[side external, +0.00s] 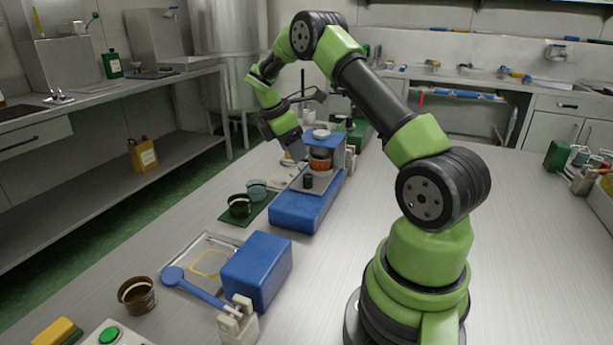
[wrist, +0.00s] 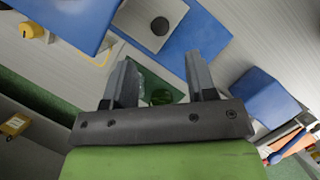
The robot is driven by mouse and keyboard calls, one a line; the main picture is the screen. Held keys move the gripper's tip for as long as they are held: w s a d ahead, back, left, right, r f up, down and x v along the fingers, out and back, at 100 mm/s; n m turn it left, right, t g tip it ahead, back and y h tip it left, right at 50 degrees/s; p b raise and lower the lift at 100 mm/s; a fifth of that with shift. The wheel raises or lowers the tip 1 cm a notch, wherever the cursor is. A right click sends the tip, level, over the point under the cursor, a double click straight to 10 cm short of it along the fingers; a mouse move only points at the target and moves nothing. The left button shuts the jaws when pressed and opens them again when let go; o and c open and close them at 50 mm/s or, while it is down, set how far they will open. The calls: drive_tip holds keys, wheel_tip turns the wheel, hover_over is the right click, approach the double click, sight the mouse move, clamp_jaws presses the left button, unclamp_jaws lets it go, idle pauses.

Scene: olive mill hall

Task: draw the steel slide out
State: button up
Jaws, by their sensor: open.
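The steel slide (side external: 324,183) is a flat pale metal plate with a short black knob (side external: 308,181). It lies on top of a blue block-shaped base (side external: 300,210), under a blue housing that holds an orange-red ring. In the wrist view the slide (wrist: 137,20) and its black knob (wrist: 160,26) show at the top, beyond my fingers. My gripper (side external: 291,157) is tilted beside the blue housing, above and behind the knob in the side view. In the wrist view its two fingers (wrist: 158,77) are spread apart with nothing between them. How far the slide reaches under the housing is hidden.
A dark green mat with a green cup (side external: 239,206) and a grey-green cup (side external: 257,189) lies left of the base. Nearer stand a blue box (side external: 258,270), a blue-handled lever (side external: 195,288), a metal tray and a brown cup (side external: 137,294). The table right of the base is clear.

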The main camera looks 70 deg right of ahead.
sight(306, 175)
drive_tip(key=x, duration=0.9)
drive_tip(key=shift+w, duration=0.1)
